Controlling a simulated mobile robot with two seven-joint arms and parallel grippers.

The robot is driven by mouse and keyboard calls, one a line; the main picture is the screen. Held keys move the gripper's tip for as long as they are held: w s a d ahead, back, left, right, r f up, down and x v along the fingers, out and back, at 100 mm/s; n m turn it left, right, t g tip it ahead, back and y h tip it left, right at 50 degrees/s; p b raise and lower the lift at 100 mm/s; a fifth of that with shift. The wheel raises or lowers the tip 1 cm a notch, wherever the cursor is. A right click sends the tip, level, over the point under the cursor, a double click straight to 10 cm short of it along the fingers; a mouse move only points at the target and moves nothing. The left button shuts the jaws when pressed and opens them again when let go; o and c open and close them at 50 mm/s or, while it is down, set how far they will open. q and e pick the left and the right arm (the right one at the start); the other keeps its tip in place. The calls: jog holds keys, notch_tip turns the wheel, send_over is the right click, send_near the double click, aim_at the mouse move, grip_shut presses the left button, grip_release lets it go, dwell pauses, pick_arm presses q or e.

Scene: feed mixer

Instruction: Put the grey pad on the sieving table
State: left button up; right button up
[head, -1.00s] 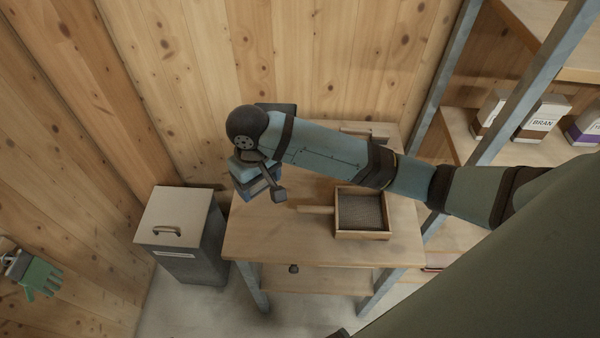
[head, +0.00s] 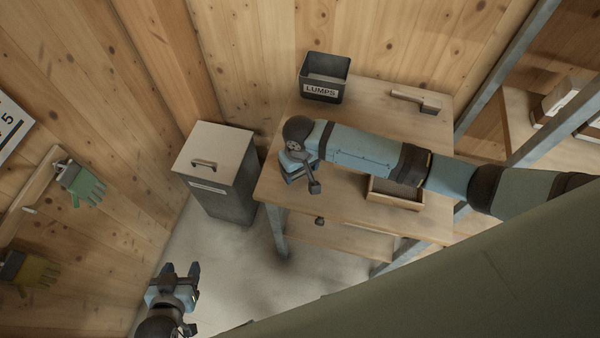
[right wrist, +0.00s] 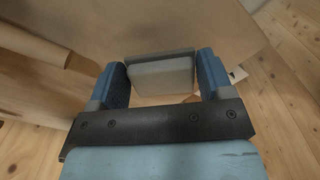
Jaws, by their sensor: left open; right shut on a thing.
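The grey pad (right wrist: 160,78) is between the two blue fingers of my right gripper (right wrist: 160,85) in the right wrist view, which is shut on it. Wooden tabletop shows behind the pad; whether they touch I cannot tell. My left gripper (head: 180,283) is open and empty, low over the floor, away from the table.
A wooden sieve tray (head: 395,197), partly covered by my right arm, sits on the table. A dark LUMPS bin (head: 322,80) and a wooden-handled brush (head: 415,100) are at the back. A grey lidded bin (head: 222,180) stands left of the table. Gloves (head: 82,185) hang on the left wall.

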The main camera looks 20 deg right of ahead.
aim_at(300, 175)
notch_tip(300, 175, down, 3)
jog(key=shift+r, duration=0.2)
jog(key=shift+f, duration=0.15)
jog(key=o, duration=0.8)
jog(key=shift+f, duration=0.15)
